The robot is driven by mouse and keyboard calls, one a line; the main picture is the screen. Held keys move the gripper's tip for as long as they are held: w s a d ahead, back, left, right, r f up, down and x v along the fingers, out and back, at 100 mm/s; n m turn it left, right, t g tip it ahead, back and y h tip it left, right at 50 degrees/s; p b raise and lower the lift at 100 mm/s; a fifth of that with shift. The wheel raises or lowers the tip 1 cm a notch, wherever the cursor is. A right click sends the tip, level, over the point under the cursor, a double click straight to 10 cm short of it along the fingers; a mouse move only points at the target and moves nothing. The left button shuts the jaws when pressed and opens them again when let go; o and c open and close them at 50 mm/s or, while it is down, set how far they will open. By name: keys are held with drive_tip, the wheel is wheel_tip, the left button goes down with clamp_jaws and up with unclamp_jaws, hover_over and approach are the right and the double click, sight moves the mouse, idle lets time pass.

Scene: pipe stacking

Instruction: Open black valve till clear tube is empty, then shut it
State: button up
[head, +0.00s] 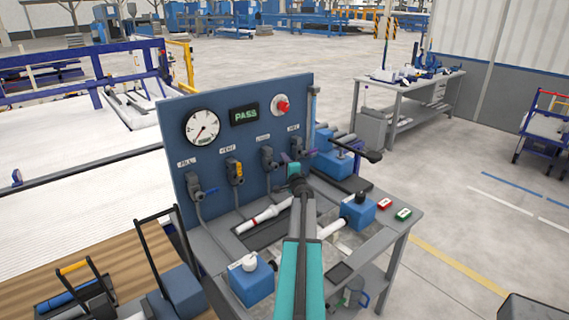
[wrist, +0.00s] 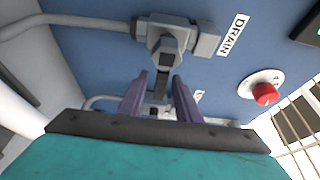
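A black valve (head: 296,145) is rightmost on the blue panel. In the wrist view the valve (wrist: 167,45) sits beside a DRAIN label (wrist: 233,34), its dark lever (wrist: 160,86) pointing toward me. My gripper (head: 297,156) is in front of this valve. In the wrist view my gripper's purple fingers (wrist: 160,80) are apart, one on each side of the lever, with a small gap showing; I cannot tell whether either touches it. The clear tube (head: 312,108) stands upright at the panel's right edge; its lower part is hidden and its liquid level is too small to read.
A white pipe (head: 264,215) and blue clamp blocks (head: 252,280) occupy the bench below my arm.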

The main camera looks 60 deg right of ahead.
clamp_jaws()
drive_tip(key=shift+s+a, duration=0.1)
drive_tip(key=shift+a, duration=0.05)
drive_tip(key=shift+d, duration=0.2)
drive_tip(key=shift+b, duration=0.3)
